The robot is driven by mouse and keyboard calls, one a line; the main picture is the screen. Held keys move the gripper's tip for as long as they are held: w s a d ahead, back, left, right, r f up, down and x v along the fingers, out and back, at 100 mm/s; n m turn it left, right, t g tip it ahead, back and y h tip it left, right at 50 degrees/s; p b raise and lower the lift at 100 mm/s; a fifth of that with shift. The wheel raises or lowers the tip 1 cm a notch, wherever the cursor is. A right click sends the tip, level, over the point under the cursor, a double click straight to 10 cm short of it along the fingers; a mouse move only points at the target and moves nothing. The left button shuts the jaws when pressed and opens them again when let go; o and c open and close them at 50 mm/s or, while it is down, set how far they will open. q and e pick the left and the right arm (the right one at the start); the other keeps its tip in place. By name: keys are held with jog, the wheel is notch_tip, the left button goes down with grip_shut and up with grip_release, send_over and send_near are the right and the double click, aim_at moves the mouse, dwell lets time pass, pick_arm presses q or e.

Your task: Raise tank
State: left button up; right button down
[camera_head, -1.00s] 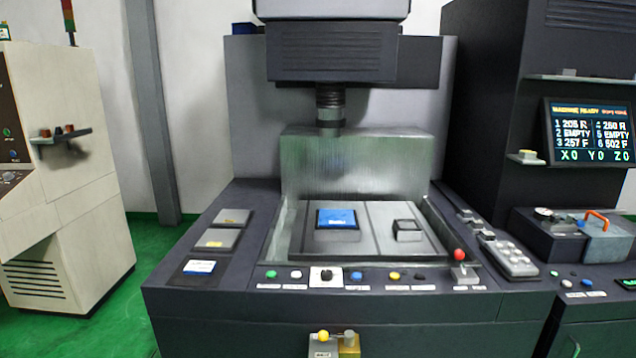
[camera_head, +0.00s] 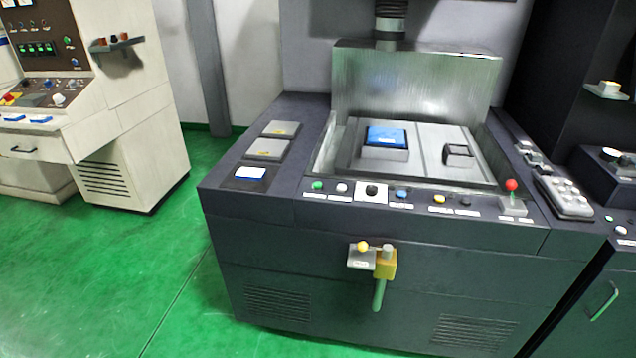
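The spark erosion machine (camera_head: 330,240) stands in front of me with a dark cabinet. Its metal tank (camera_head: 322,170) is recessed in the top, with a tall brushed metal panel (camera_head: 415,90) behind. A block with a blue top (camera_head: 386,138) and a small dark block (camera_head: 458,154) sit on the bed inside. A row of buttons runs along the front: green (camera_head: 317,185), white (camera_head: 342,187), black on a white plate (camera_head: 371,190), blue (camera_head: 402,194), yellow (camera_head: 439,199) and dark (camera_head: 465,201). Their labels are too small to read. Neither gripper is in view.
A yellow valve with a green handle (camera_head: 383,268) sticks out from the cabinet front. A beige console (camera_head: 120,120) stands at the left. Green floor (camera_head: 150,270) is clear between them.

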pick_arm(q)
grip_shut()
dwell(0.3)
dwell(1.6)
